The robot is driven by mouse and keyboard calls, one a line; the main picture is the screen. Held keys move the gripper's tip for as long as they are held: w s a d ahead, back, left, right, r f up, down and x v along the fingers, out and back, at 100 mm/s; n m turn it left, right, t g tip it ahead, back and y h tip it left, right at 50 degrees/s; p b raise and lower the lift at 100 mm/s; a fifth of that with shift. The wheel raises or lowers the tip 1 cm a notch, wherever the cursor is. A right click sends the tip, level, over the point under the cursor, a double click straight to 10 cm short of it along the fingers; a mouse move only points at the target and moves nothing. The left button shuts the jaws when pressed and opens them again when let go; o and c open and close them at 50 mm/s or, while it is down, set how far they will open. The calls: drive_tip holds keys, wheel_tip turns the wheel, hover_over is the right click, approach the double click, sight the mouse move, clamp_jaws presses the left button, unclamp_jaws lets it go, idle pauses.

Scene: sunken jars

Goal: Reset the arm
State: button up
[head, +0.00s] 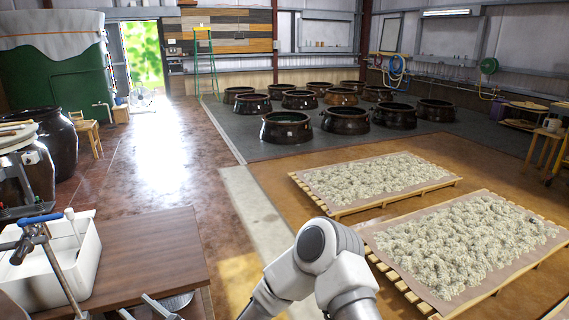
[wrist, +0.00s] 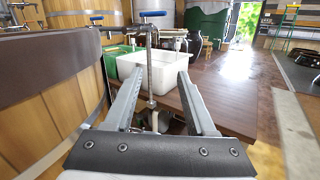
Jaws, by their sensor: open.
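My gripper (wrist: 160,73) is open in the wrist view, its two grey fingers spread apart with nothing held between them. Beyond the fingers is a white tub (wrist: 153,62) on a brown table (wrist: 228,95). A metal post with a blue handle (wrist: 152,15) stands in line with the gap between the fingers; I cannot tell how far it is from them. My white and grey arm (head: 328,258) rises at the bottom centre of the head view.
The brown table (head: 150,252) holds the white tub (head: 85,257) at lower left. A large wooden vat (wrist: 60,115) is close on the left in the wrist view. Two drying racks (head: 375,183) lie at right, with several dark sunken jars (head: 286,127) behind. The middle aisle is clear.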

drive_tip(key=s+d+r+n+g+p, duration=0.1)
drive_tip(key=s+d+r+n+g, duration=0.4)
drive_tip(key=r+n+g, duration=0.3)
drive_tip(key=s+d+r+n+g+p, duration=0.1)
drive_tip(key=s+d+r+n+g, duration=0.35)
drive_tip(key=r+n, duration=0.5)
drive_tip(key=s+d+r+n+t+h, duration=0.2)
drive_tip(key=d+h, duration=0.3)
drive_tip(key=d, duration=0.8)
drive_tip(key=s+d+r+n+t+h+p, duration=0.1)
drive_tip(key=d+h, duration=0.5)
drive_tip(key=d, duration=0.8)
drive_tip(key=s+d+r+n+t+h+p, duration=0.1)
drive_tip(key=d+r+n+t+h, duration=0.3)
drive_tip(key=d, duration=0.9)
drive_tip(key=shift+s+d+r+t+h, duration=0.3)
drive_tip(key=shift+s+r+t+h, duration=0.3)
drive_tip(key=shift+s+t+h, duration=0.4)
drive_tip(key=shift+w, duration=0.1)
drive_tip(key=shift+c, duration=0.5)
drive_tip(key=shift+a, duration=0.1)
drive_tip(key=shift+a, duration=0.1)
